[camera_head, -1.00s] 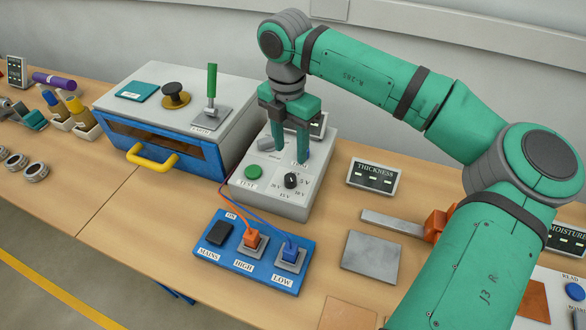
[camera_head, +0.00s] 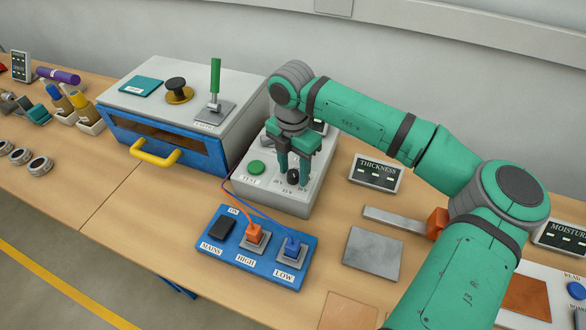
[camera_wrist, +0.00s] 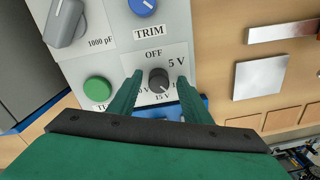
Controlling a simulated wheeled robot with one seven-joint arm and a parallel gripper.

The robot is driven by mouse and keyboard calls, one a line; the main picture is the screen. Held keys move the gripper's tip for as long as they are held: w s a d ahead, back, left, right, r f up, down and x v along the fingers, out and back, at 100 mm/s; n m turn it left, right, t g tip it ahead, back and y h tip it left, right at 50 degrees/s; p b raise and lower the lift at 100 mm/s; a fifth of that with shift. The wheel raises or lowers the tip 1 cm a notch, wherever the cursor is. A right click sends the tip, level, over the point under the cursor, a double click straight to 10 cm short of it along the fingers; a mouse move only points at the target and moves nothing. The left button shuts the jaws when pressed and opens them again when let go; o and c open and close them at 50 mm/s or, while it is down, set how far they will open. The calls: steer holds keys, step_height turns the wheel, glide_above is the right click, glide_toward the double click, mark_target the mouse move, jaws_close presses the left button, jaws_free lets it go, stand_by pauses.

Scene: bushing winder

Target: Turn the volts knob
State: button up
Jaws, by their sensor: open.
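The volts knob is a small round black knob (camera_wrist: 158,80) on the grey tester box (camera_head: 285,200), with OFF, 5 V and 15 V marks around it in the wrist view. In the head view the knob (camera_head: 293,176) shows between the fingers. My gripper (camera_wrist: 157,85) is open, with one green finger on each side of the knob. In the head view my gripper (camera_head: 293,174) points down over the box. A gap shows between the fingers and the knob in the wrist view; I cannot tell the fingertips' height above the panel.
A green TEST button (camera_wrist: 97,90) lies left of the knob, and a blue TRIM knob (camera_wrist: 142,6) and a grey knob (camera_wrist: 64,22) lie beyond it. A blue panel (camera_head: 213,258) with cabled HIGH and LOW plugs stands in front. A thickness display (camera_head: 375,174) is to the right.

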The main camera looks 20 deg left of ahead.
mark_target(291, 172)
steer(key=shift+a, duration=0.1)
steer(key=c, duration=1)
steer(key=shift+n, duration=2.3)
steer(key=shift+c, duration=0.2)
steer(key=o, duration=1)
steer(key=shift+o, duration=0.2)
steer(key=shift+r, duration=0.15)
step_height(291, 172, up, 11)
steer(key=shift+a+f, duration=0.2)
steer(key=shift+f, duration=0.1)
